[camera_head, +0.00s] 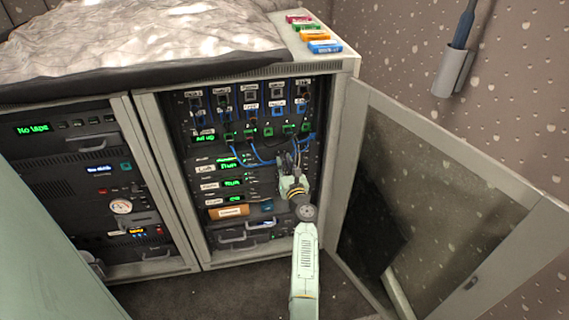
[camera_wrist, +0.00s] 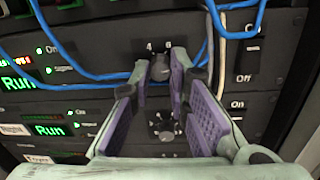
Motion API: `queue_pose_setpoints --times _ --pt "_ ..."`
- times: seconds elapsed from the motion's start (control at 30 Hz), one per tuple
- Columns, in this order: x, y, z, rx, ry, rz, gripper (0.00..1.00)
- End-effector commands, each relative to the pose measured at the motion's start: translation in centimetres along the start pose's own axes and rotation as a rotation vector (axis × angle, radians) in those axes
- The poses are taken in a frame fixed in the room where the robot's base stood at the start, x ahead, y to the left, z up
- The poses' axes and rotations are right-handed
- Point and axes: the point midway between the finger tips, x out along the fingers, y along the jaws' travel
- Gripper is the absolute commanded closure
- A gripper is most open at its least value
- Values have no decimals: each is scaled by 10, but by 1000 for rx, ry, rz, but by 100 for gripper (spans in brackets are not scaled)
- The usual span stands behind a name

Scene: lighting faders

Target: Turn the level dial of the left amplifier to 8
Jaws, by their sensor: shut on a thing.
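In the head view the left amplifier (camera_head: 203,170) is a row in the rack whose white label seems to read Left, with a green Run display. In the wrist view its level dial (camera_wrist: 160,69) is a dark round knob, with the numbers 4 and 6 printed above it. My gripper (camera_wrist: 162,60) has its purple-padded fingers on either side of this knob and is shut on it. The exact pointer setting is hard to read. In the head view my gripper (camera_head: 287,167) reaches into the rack and hides the dials.
A similar dial (camera_wrist: 163,131) sits just below, on the amplifier underneath. Blue cables (camera_wrist: 75,70) loop across the panel near the fingers. An On/Off switch (camera_wrist: 249,61) is to the right. The cabinet door (camera_head: 440,185) stands open on the right.

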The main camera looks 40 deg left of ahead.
Motion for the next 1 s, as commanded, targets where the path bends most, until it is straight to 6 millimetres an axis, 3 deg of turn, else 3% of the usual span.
queue_pose_setpoints --times 0.4,0.43,0.7,1.0 --pt "0 -1 0 6 0 -2 100" --pt "0 -1 0 6 -1 -3 83" --pt "0 -1 0 5 0 -1 65" --pt "-1 0 0 5 0 -1 63"
